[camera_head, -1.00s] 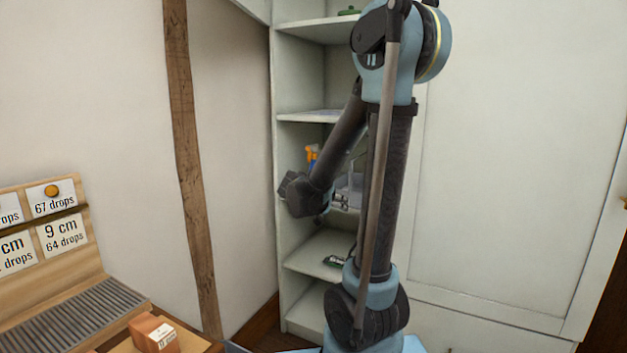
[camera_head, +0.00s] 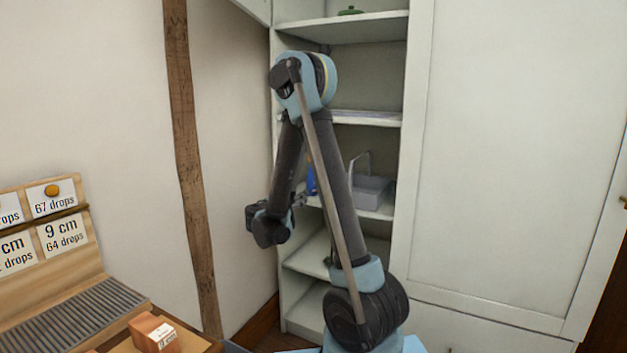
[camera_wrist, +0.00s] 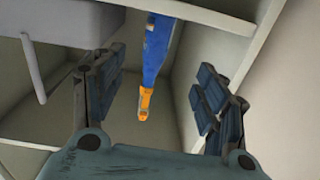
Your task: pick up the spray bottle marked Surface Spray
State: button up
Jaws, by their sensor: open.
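A blue spray bottle with an orange spray head shows in the wrist view, its blue body (camera_wrist: 157,45) beyond my fingers and its orange head (camera_wrist: 145,103) in the gap between them. No label can be read. In the head view a blue strip of the bottle (camera_head: 311,178) shows on the middle shelf, the rest hidden by my arm. My gripper (camera_wrist: 162,72) is open and empty, one finger on each side of the bottle in the picture. I cannot tell how far the fingertips are from it. In the head view my gripper (camera_head: 300,201) is at the shelf front.
A grey caddy with a handle (camera_head: 372,190) stands right of the bottle on the same shelf; it shows at upper left in the wrist view (camera_wrist: 60,20). Shelf boards (camera_head: 365,118) lie above and below. The cabinet's side wall (camera_wrist: 270,60) is close on the right in the wrist view.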

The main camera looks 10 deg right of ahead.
jog(key=x, duration=1.1)
jog(key=shift+w+d, duration=0.15)
jog(key=shift+d, duration=0.05)
jog(key=shift+x, duration=2.55)
jog(key=shift+d, duration=0.15)
grip_shut()
